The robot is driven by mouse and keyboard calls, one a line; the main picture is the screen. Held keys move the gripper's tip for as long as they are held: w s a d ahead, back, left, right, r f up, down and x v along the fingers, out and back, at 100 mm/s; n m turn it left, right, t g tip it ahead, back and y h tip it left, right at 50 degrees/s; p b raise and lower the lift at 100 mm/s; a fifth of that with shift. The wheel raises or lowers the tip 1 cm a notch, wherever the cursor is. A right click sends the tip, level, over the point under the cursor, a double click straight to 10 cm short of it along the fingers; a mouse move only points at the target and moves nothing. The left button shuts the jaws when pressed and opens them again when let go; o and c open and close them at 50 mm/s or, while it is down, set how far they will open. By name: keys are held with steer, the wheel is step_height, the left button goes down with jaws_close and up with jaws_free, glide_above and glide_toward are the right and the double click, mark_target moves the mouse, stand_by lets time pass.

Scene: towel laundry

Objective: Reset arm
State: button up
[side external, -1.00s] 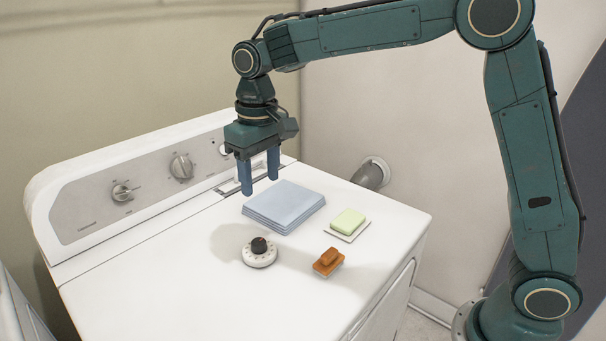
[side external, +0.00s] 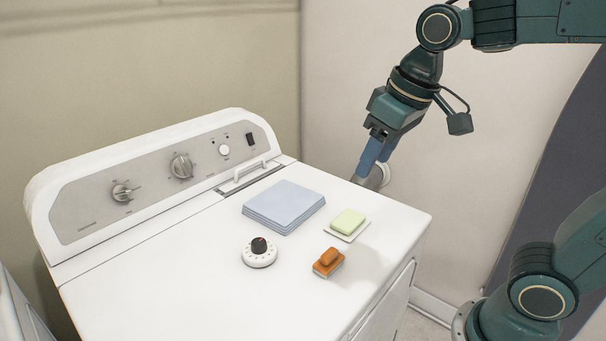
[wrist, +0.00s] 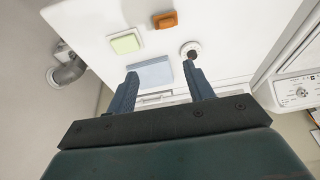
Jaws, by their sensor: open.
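My gripper (side external: 375,158) is raised over the far right edge of the washer, tilted, with nothing between its fingers. In the wrist view the two blue fingers of my gripper (wrist: 165,82) stand wide apart. The folded blue towel (side external: 284,205) lies flat on the washer top, apart from my gripper. It also shows in the wrist view (wrist: 152,74), beyond and between the fingers.
On the washer top (side external: 190,265) stand a white dial timer (side external: 259,257), an orange brush-like block (side external: 328,262) and a green soap bar (side external: 348,221) on a white dish. The control panel (side external: 160,180) rises at the back. A grey pipe (wrist: 68,72) meets the wall.

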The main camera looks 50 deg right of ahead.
steer(key=s+d+f+t, duration=0.1)
steer(key=s+d+f, duration=0.1)
steer(key=s, duration=0.7)
steer(key=shift+s+d+f+t, duration=0.2)
steer(key=shift+s+f+t, duration=0.15)
steer(key=shift+f, duration=0.45)
steer(key=shift+w, duration=0.1)
